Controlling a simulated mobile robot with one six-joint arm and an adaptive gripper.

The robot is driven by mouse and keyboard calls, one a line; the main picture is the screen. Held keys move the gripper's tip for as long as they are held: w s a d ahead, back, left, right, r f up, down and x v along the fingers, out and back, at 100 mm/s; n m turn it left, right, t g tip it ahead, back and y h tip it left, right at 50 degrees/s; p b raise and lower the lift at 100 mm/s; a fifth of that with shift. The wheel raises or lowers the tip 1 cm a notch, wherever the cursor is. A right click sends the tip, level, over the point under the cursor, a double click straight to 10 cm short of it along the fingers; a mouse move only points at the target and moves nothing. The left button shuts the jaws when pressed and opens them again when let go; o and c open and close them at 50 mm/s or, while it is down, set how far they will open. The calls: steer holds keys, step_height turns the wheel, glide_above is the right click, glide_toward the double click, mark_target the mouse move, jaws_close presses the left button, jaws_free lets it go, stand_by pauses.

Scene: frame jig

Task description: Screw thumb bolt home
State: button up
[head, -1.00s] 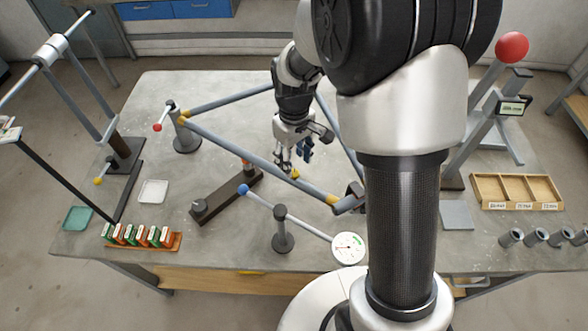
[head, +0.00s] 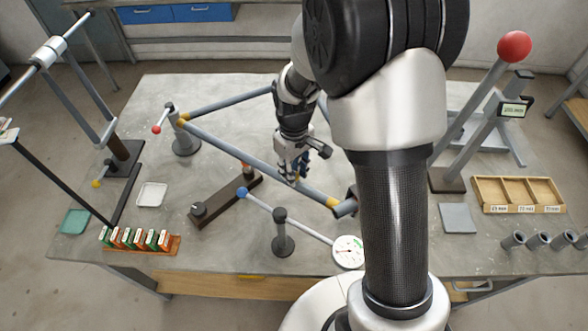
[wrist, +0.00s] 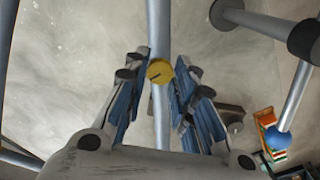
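In the head view my gripper (head: 291,182) is down at the long frame tube (head: 235,150) and hides the bolt there. How deep the bolt sits in the tube cannot be told.
A dial gauge (head: 348,251) on a blue-ended rod stands in front of the tube. A dark brown bar fixture (head: 222,203) lies to the left. A wooden compartment tray (head: 518,193) is at the right. A small orange rack (head: 140,242) is front left.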

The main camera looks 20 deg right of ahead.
jaws_close()
steer(key=shift+m, duration=0.3)
